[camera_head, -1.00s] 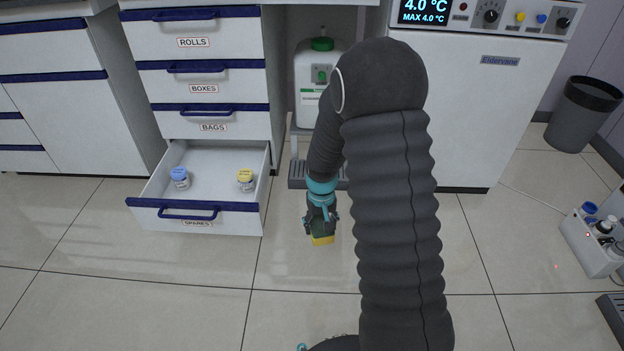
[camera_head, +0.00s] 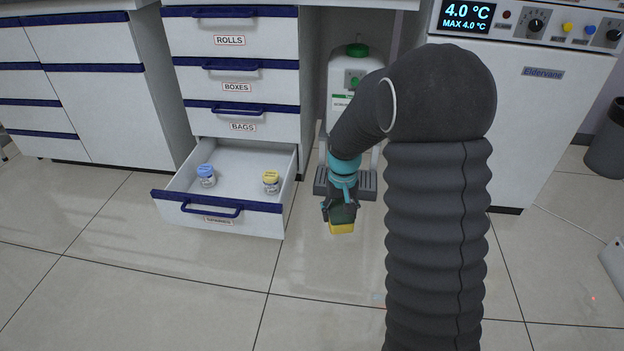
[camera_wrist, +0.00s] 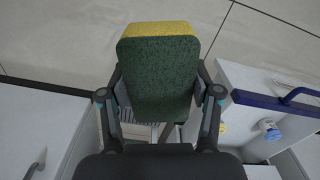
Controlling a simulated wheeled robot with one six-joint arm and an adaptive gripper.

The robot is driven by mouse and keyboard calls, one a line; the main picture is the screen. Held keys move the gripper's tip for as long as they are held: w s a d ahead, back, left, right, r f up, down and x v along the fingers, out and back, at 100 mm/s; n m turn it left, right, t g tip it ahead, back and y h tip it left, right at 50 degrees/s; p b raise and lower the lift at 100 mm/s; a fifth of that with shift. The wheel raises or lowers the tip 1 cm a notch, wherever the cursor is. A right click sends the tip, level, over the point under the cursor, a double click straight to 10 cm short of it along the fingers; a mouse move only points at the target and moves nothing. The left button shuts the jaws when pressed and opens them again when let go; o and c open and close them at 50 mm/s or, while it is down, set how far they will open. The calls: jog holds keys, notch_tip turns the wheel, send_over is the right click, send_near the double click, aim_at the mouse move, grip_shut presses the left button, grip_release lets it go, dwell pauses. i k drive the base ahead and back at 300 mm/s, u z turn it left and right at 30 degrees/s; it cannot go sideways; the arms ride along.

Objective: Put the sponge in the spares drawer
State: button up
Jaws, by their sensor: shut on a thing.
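My gripper (camera_head: 341,206) is shut on the sponge (camera_head: 341,227), which is yellow with a dark green side. The sponge hangs above the floor, to the right of the open drawer. In the wrist view the sponge (camera_wrist: 158,75) fills the middle between the two fingers of my gripper (camera_wrist: 160,100). The spares drawer (camera_head: 250,206) is the lowest one and is pulled open. A blue-capped jar (camera_head: 206,176) stands at its left and a yellow-capped jar (camera_head: 271,182) at its right, with bare drawer floor between them. The drawer also shows at the right of the wrist view (camera_wrist: 240,80).
The rolls, boxes and bags drawers (camera_head: 236,75) above are shut. A white canister with a green cap (camera_head: 350,80) stands behind my gripper, above a dark grated tray (camera_head: 366,184). A white cabinet with a temperature display (camera_head: 530,110) is at right. The tiled floor in front is clear.

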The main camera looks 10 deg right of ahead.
aim_at(237, 192)
jog(key=u, duration=0.6)
jog(key=i, duration=1.2)
jog(key=u, duration=0.05)
